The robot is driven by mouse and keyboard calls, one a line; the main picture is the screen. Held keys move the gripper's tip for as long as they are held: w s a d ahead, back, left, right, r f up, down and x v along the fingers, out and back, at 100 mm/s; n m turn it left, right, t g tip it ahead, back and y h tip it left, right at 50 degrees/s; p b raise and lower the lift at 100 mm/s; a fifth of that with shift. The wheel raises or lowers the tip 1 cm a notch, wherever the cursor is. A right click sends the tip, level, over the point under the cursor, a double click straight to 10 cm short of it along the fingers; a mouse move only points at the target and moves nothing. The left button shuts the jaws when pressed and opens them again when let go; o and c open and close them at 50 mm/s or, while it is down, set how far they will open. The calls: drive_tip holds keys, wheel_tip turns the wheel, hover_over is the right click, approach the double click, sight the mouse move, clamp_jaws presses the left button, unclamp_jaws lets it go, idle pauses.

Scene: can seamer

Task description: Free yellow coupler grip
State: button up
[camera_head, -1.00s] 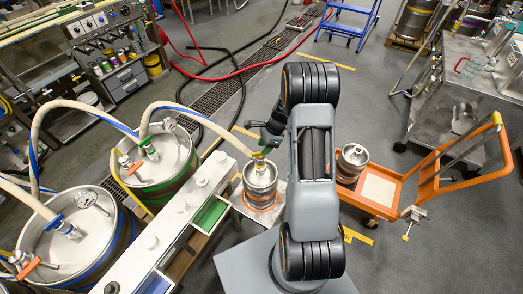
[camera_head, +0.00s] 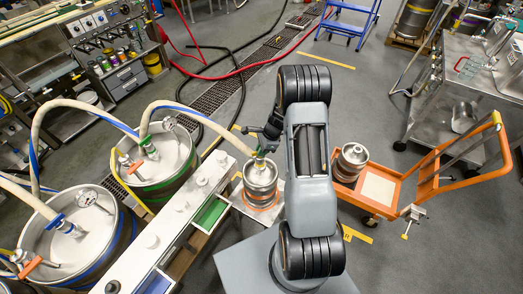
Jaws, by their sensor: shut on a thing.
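The small steel keg (camera_head: 260,182) stands upright on a light plate left of my arm. The yellow coupler (camera_head: 259,158) sits on its top, with a pale hose running into it from the left. My gripper (camera_head: 263,144) is just above the coupler, dark and small in the view. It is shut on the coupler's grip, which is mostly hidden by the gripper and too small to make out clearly.
Two large kegs, one with a green band (camera_head: 160,165) and one with a blue band (camera_head: 75,235), stand at left with hoses attached. A long white counter (camera_head: 170,225) runs beside the small keg. An orange cart (camera_head: 400,195) carries another small keg (camera_head: 351,162) at right.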

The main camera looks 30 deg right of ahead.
clamp_jaws()
drive_tip(key=shift+n, duration=0.3)
drive_tip(key=n+g+b, duration=0.1)
drive_tip(key=n, duration=0.2)
drive_tip(key=shift+w+f+b, duration=0.1)
drive_tip(key=shift+b, duration=0.3)
drive_tip(key=shift+w+n+g+h+b, duration=0.15)
drive_tip(key=shift+n+g+b, duration=0.35)
drive_tip(key=shift+n, duration=0.7)
drive_tip(key=shift+n+g+h+b, duration=0.15)
drive_tip(key=shift+n+g+b, duration=0.3)
drive_tip(key=shift+n, duration=0.75)
drive_tip(key=o, duration=0.6)
unclamp_jaws()
drive_tip(key=shift+r, duration=0.25)
drive_tip(key=b+v, duration=0.1)
drive_tip(key=v, duration=1.2)
drive_tip(key=shift+w+d+r, duration=0.15)
drive_tip(key=shift+r, duration=0.1)
